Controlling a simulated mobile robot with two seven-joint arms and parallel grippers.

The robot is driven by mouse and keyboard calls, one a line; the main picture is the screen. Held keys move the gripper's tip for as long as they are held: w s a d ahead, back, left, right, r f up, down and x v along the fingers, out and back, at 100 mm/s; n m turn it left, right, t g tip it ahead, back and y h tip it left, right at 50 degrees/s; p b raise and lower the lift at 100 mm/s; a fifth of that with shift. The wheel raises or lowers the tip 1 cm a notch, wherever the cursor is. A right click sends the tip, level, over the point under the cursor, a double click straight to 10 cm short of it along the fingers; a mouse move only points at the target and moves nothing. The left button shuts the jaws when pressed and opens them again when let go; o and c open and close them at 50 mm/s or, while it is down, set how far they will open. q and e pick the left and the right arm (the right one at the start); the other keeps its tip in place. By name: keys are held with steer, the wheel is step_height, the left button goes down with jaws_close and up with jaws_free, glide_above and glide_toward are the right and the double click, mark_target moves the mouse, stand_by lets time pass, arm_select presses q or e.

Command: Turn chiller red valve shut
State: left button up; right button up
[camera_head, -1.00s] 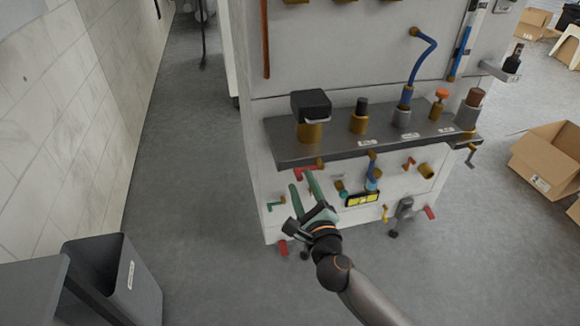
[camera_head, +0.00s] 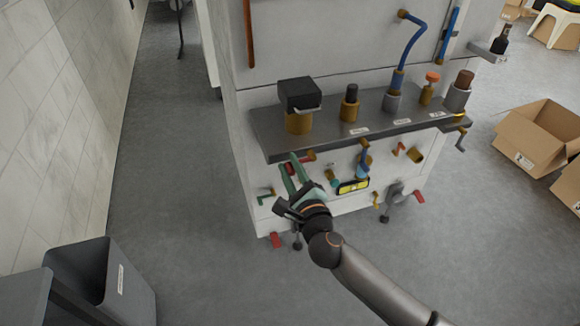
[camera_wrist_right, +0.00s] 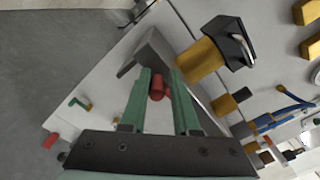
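A red valve handle (camera_head: 308,156) sits under the left part of the shelf on the front of the white machine. My right gripper (camera_head: 288,162) is at the handle, its green fingers pointing up toward the shelf's underside. In the right wrist view the red handle (camera_wrist_right: 157,88) shows between the two spread fingertips (camera_wrist_right: 161,80). The fingers are apart, and I cannot tell whether either one touches the handle. The fingers hide part of the handle in the head view. My left gripper is out of view.
The grey metal shelf (camera_head: 350,140) juts out just above my right gripper. Below it are a green-tipped tap (camera_head: 266,196), a yellow-and-black label (camera_head: 352,186) and other small valves. A grey bin (camera_head: 130,285) stands at lower left, cardboard boxes (camera_head: 540,140) at right. The floor between is clear.

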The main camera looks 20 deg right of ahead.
jaws_close()
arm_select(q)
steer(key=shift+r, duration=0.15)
